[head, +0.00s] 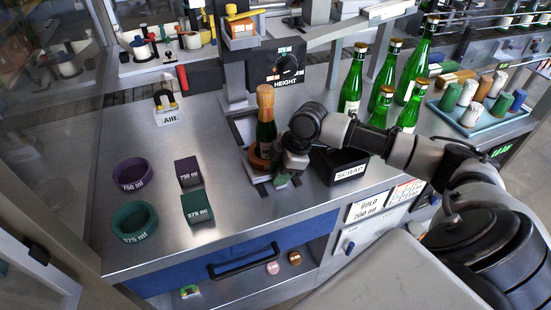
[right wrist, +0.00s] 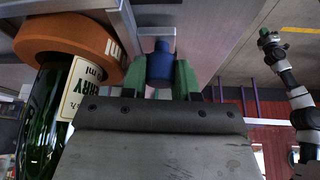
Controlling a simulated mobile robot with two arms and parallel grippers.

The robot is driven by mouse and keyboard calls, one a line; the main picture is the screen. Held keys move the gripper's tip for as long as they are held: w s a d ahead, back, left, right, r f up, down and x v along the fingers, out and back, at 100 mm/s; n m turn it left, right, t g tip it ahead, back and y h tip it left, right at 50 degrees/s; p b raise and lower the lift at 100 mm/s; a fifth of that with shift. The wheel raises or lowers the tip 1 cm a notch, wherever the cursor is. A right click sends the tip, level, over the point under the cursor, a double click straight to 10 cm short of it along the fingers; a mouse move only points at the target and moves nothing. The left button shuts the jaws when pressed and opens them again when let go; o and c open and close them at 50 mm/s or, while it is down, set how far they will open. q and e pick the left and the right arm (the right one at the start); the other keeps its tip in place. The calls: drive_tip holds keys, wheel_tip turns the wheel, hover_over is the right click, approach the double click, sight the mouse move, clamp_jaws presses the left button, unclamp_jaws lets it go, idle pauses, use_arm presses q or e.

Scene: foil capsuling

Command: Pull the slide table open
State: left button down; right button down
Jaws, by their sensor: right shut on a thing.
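A green bottle with a gold foil top (head: 265,118) stands upright in an orange ring (head: 258,158) on the slide table (head: 258,178), under the capsuling head (head: 242,42). My right gripper (head: 283,178) is low at the front right of the bottle. In the right wrist view its green fingers (right wrist: 162,78) are shut on a blue knob (right wrist: 160,62) below a metal edge, with the orange ring (right wrist: 66,42) and bottle (right wrist: 42,110) at the left. In that view an arm, apparently my left, hangs at the right; its small gripper (right wrist: 266,38) is too small to read.
The black scrap bin (head: 340,165) stands close to the right of my gripper. Several green bottles (head: 352,80) stand behind my right arm. Purple and green rings (head: 132,174) and blocks lie at the left.

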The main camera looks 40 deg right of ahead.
drive_tip(key=shift+s+r, duration=0.1)
drive_tip(key=shift+s, duration=0.25)
drive_tip(key=shift+s+a, duration=0.15)
drive_tip(key=shift+s, duration=0.3)
drive_tip(key=c, duration=1.1)
unclamp_jaws()
drive_tip(key=shift+c, duration=0.2)
drive_tip(key=b+v, duration=0.1)
drive_tip(key=v, duration=0.9)
drive_tip(key=shift+s+r, duration=0.25)
drive_tip(key=shift+r, duration=0.1)
